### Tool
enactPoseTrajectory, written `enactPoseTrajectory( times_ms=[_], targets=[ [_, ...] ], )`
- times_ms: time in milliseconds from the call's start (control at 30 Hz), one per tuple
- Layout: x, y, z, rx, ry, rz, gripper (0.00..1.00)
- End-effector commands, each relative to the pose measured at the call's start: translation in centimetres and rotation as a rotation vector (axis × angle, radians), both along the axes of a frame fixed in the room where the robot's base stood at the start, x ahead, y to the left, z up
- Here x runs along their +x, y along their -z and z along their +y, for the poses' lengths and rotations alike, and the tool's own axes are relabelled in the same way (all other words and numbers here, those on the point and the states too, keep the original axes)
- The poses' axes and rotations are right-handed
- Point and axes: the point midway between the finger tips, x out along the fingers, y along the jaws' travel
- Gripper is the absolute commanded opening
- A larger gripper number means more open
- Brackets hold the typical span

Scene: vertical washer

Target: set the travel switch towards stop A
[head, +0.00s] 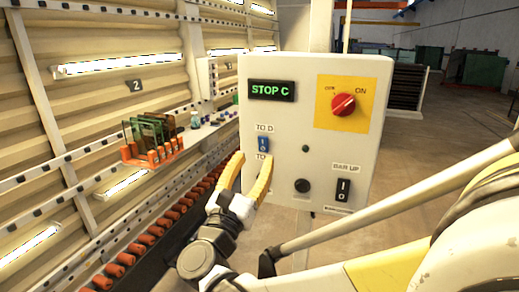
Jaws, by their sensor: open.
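The travel switch (263,143) is a small blue rocker on the left of the pale control panel (315,120). The label above it reads "TO D"; the label below begins "TO" and its end is hidden by my gripper. A dark display (271,91) above shows "STOP C" in green. My gripper (252,168) has two yellow fingers, spread apart with nothing between them. It is just below the switch, with the right finger's tip near the lower label. I cannot tell whether it touches the panel.
A red rotary knob (343,104) on a yellow plate, a dark round button (302,186) and a black "BAR UP" switch (343,190) share the panel. An orange rack (150,155) with glass panes stands left, above a row of orange rollers (150,236).

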Motion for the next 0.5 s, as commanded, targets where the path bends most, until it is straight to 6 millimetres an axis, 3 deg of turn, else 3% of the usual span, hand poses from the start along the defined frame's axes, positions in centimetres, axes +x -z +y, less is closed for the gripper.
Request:
enactPoseTrajectory(
  times_ms=[200, 500],
  targets=[
    [-3.8, 1.6, 1.5, 0.001, -0.004, 0.000, 0.45],
    [-5.5, 2.2, 2.0, 0.000, 0.000, 0.000, 0.45]
  ],
)
